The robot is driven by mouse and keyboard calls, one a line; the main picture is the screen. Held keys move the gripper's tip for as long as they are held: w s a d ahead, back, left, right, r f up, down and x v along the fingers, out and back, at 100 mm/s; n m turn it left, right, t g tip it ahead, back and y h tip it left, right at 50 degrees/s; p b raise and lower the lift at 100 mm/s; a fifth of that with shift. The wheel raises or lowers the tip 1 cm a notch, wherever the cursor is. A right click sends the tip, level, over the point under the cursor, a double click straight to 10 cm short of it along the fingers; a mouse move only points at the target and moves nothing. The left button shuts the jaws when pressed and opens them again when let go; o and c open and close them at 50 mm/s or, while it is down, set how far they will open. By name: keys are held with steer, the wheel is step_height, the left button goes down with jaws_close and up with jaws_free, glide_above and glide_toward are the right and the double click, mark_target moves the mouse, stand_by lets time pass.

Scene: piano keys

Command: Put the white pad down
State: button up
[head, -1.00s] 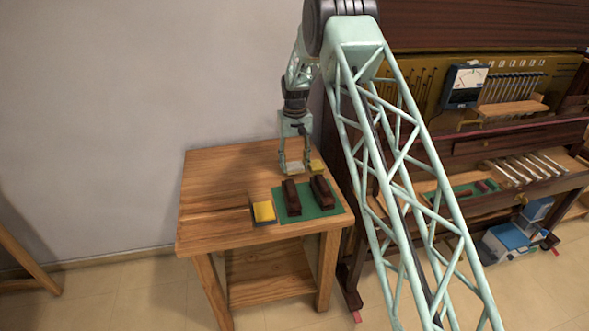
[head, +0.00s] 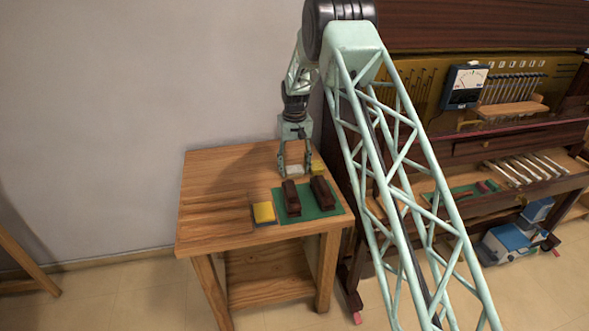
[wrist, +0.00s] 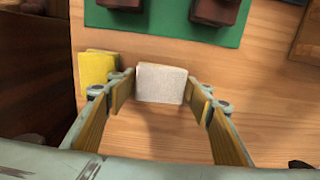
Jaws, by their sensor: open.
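The white pad (head: 295,169) is at the back of the small wooden table, behind the green mat. In the wrist view the white pad (wrist: 161,83) sits between my fingers, with a narrow gap on each side. My gripper (head: 294,174) is open around it, fingers low at the tabletop; the wrist view shows my gripper (wrist: 161,95) with its fingertips on either side of the pad. The pad looks flat on the wood, its shadow right beside it.
A yellow pad (wrist: 97,68) lies close beside my finger. Two dark brown blocks (head: 291,198) (head: 322,193) stand on the green mat (head: 307,208).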

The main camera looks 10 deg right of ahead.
mark_target(295, 169)
steer(key=shift+r, duration=0.15)
step_height(295, 169, up, 12)
steer(key=p, duration=0.2)
stand_by(0.5)
steer(key=shift+r, duration=0.15)
stand_by(0.7)
